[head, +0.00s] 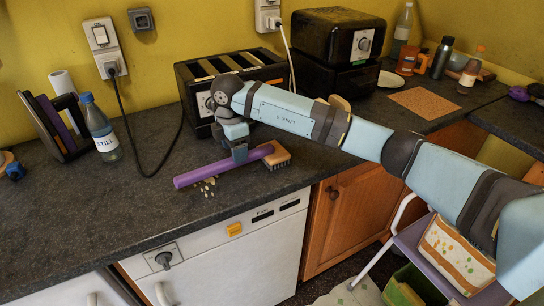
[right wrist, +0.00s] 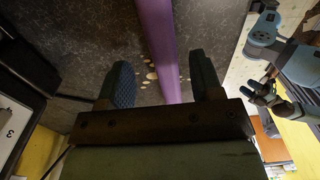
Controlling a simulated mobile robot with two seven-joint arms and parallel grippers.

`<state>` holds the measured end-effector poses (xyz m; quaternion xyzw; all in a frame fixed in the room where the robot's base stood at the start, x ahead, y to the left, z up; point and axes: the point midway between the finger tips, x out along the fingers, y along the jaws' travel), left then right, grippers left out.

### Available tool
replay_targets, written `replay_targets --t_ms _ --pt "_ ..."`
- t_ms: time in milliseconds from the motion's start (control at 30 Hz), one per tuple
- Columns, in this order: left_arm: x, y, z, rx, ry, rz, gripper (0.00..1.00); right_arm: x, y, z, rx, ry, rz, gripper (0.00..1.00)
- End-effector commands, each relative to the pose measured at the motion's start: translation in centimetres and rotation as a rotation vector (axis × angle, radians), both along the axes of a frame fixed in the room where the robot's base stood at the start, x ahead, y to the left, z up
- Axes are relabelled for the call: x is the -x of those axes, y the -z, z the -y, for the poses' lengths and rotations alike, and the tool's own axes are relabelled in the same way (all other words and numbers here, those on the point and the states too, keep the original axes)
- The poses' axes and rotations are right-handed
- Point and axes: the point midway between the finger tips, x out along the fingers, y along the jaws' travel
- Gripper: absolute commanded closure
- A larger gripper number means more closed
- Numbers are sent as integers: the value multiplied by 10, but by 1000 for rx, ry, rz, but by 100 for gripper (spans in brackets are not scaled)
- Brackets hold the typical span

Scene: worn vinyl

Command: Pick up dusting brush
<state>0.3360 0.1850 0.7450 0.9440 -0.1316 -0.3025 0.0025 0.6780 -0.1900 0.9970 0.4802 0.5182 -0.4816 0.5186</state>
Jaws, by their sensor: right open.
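The dusting brush has a long purple handle (head: 205,171) and a tan-brown head with bristles (head: 278,155). It lies on the dark countertop in front of the toaster. My right gripper (head: 240,154) is over the handle near the brush head, pointing down. In the right wrist view the purple handle (right wrist: 160,42) runs between the two open fingers (right wrist: 162,85), closer to the right finger, with a gap on the left. I cannot tell whether it touches the right finger. Parts of my other arm show at the right of that view; its jaw state is unclear.
Small pale crumbs (head: 208,187) lie on the counter by the handle. A black toaster (head: 232,80) stands close behind my right gripper. A water bottle (head: 101,130) stands at the left and a cork mat (head: 424,103) lies at the right. The counter's front edge is near the brush.

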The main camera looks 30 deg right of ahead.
Motion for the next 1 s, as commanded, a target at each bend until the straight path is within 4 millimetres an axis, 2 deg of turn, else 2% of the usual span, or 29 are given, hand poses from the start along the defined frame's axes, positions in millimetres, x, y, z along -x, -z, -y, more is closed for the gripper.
replay_targets --t_ms 267,533,767,867,1000 --pt "2 3 -1 -4 1 -6 57 2 18 2 -1 -1 -2 40" --pt "2 3 -2 -4 0 -8 57 4 56 7 -2 -1 0 40" --pt "2 3 -2 -4 0 -7 57 4 59 7 -1 -2 1 40" --pt "2 3 -2 -4 0 -7 57 4 59 7 -2 -2 1 59" --pt "1 2 -2 -4 0 -6 57 4 59 7 -2 -2 1 91"
